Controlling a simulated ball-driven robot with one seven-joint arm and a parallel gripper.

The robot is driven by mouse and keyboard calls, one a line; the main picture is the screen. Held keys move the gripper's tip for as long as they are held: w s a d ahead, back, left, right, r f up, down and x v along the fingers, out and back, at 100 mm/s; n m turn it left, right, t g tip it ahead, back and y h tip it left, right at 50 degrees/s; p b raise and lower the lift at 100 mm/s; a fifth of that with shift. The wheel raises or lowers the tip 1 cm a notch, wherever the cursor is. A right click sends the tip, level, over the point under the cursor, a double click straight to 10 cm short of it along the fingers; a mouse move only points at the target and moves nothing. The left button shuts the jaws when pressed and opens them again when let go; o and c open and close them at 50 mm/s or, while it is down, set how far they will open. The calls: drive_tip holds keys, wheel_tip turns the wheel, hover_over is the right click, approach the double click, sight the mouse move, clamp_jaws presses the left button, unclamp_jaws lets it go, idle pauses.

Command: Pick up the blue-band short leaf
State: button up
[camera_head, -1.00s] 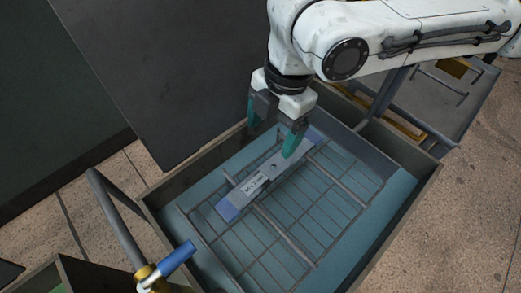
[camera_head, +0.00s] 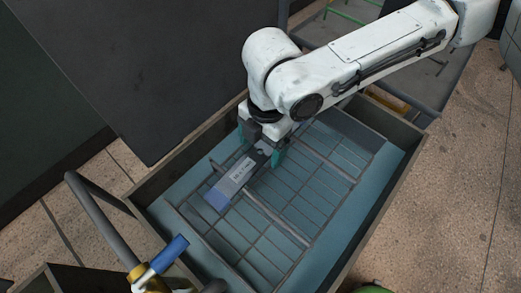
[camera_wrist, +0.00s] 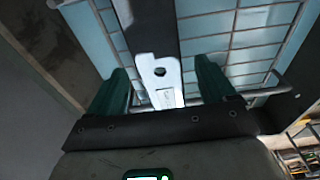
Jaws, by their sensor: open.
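The blue-band short leaf (camera_head: 237,172) is a flat grey bar with a blue end and a printed label. It lies on the wire rack (camera_head: 285,232) inside a blue-lined bin, slanting up to the right, its far part hidden by my gripper. My gripper (camera_head: 259,154) is open, lowered over the leaf with one teal finger on each side of it. In the wrist view, my gripper (camera_wrist: 165,88) has the leaf (camera_wrist: 160,75) between its open fingers, with a gap on both sides. A hole and a small label show on the leaf there.
The bin's walls (camera_head: 347,258) rise around the rack. A blue-handled valve-like part (camera_head: 168,255) and a grey tube rail (camera_head: 110,215) stand at the lower left. A dark panel (camera_head: 150,70) stands behind the bin. Another frame with bars lies at the upper right.

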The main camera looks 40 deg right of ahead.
drive_tip(key=shift+f, duration=0.35)
drive_tip(key=shift+c, duration=0.2)
drive_tip(key=c, duration=1.4)
drive_tip(key=shift+r, duration=0.1)
drive_tip(key=shift+a, duration=0.1)
drive_tip(key=shift+c, duration=0.2)
